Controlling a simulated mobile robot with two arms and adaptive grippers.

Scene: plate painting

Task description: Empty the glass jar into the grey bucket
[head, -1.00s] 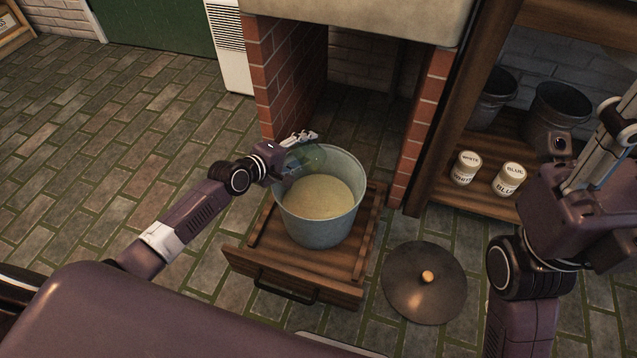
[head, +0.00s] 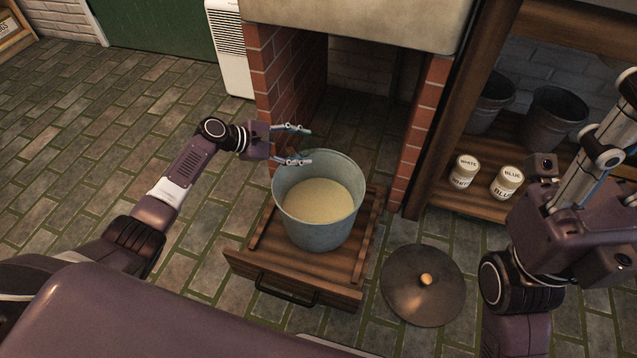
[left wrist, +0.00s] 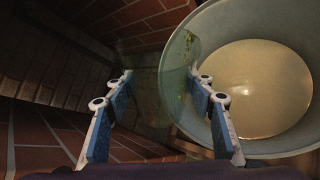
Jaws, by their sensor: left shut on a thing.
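The grey bucket (head: 345,235) stands on a wooden tray and holds a pale cream mass. It also fills the right of the left wrist view (left wrist: 215,25). My left gripper (head: 299,146) is at the bucket's back left rim, its fingers pointing right. It is shut on the see-through glass jar (left wrist: 178,75), which shows between the fingers in the left wrist view, with some yellow-green bits on its wall. The jar can hardly be made out in the head view. My right gripper (head: 610,135) is at the right edge, partly cut off, away from the bucket.
The wooden tray (head: 262,262) has a dark front handle. A round dark lid (head: 445,300) with a knob lies on the floor to its right. White (head: 465,171) and blue (head: 507,183) paint pots and dark buckets stand on the right shelf. Brick pillars flank the bucket behind. Floor at left is clear.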

